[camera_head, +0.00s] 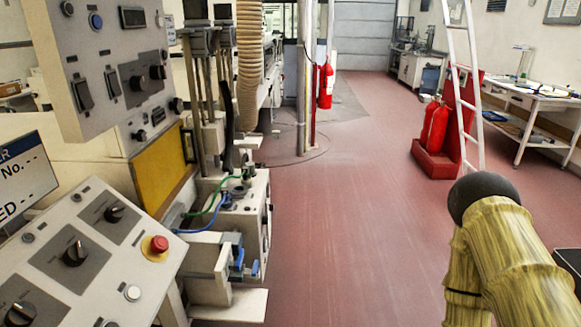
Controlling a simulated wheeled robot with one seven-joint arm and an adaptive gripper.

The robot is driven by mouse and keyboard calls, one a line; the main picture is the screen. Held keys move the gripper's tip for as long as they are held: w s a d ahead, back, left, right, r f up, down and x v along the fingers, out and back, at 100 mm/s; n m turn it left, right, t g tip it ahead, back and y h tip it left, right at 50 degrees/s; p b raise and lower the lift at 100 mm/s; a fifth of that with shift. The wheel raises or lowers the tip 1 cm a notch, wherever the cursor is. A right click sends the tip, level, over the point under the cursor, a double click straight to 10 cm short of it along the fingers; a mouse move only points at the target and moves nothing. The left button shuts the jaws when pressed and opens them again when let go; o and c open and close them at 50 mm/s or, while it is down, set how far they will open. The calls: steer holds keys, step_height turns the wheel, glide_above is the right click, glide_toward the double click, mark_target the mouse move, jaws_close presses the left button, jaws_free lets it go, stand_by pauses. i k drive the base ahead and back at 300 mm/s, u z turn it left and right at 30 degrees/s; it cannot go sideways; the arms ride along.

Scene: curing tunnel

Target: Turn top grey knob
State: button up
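A grey control panel (110,55) stands at the upper left. It carries a pair of dark knobs on a grey plate, the left one (138,83) and the right one (157,72), beside dark rocker switches (83,94). A sloped lower panel (95,245) carries black knobs, the highest (115,213) near its top edge and a larger one (75,253) below it. I cannot tell which knob is the top grey one. My gripper is not in view. A yellowish, dark-tipped arm link, apparently mine, shows at the lower right, far from the panels.
A red stop button (158,244) sits on the lower panel's right edge. A metal shelf (228,305) juts out below. Red extinguishers (434,128), a white ladder (455,80) and a workbench (535,100) stand at the right. The red floor (340,200) between is clear.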

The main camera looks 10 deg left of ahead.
mark_target(252, 165)
steer(key=z, duration=0.85)
steer(key=i, duration=1.05)
steer(key=u, duration=1.95)
